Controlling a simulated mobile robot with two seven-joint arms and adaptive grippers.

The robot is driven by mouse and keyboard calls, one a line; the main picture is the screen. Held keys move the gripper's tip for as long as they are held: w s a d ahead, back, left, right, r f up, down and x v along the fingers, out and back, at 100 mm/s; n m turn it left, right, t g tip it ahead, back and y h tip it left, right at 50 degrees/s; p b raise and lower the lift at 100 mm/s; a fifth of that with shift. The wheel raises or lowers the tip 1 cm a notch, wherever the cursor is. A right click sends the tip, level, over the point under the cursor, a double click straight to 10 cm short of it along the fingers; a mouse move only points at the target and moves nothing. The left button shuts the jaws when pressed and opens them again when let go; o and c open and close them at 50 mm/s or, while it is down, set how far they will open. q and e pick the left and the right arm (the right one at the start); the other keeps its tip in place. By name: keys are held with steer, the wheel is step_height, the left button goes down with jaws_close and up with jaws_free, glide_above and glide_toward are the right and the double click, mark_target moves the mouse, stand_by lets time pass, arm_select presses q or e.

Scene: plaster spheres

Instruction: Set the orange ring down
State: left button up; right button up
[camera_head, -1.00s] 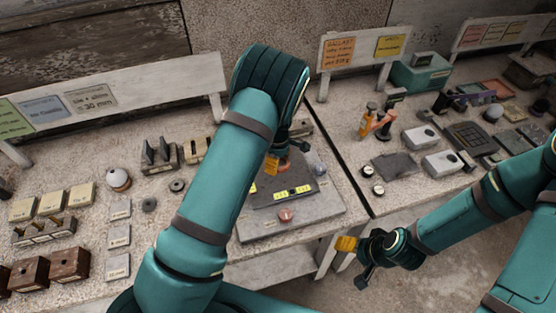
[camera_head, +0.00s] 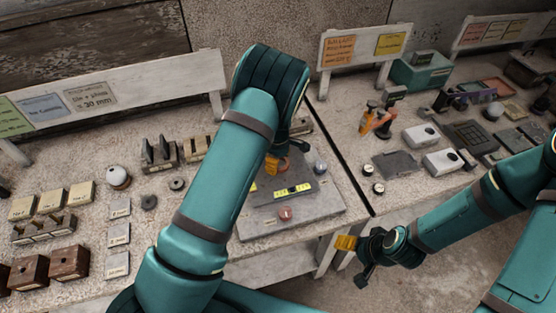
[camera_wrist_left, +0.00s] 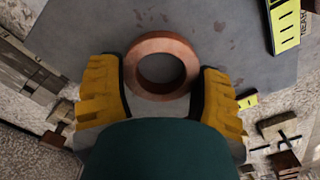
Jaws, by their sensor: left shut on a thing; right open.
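The orange ring (camera_wrist_left: 161,42) looks brownish orange in the left wrist view. It lies flat between the two yellow fingers of my left gripper (camera_wrist_left: 162,74), which is shut on it. Below the ring is a grey plate (camera_wrist_left: 75,28); I cannot tell whether the ring touches it. In the head view my left gripper (camera_head: 274,164) is over the grey plate (camera_head: 318,216) at the front of the bench, and my arm hides most of it. My right gripper (camera_head: 346,243) is open and empty in front of the bench, over the floor gap.
A grey ball (camera_head: 320,167) is just right of the left gripper. Blocks, a white dome (camera_head: 118,177) and small weights stand left. The right bench holds grey boxes (camera_head: 420,138).

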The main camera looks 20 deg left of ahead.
arm_select(q)
steer(key=shift+f, duration=0.25)
steer(key=o, duration=0.9)
steer(key=shift+o, duration=0.2)
steer(key=shift+r, duration=0.1)
steer(key=shift+r+p, duration=0.55)
steer(key=shift+r, duration=1.4)
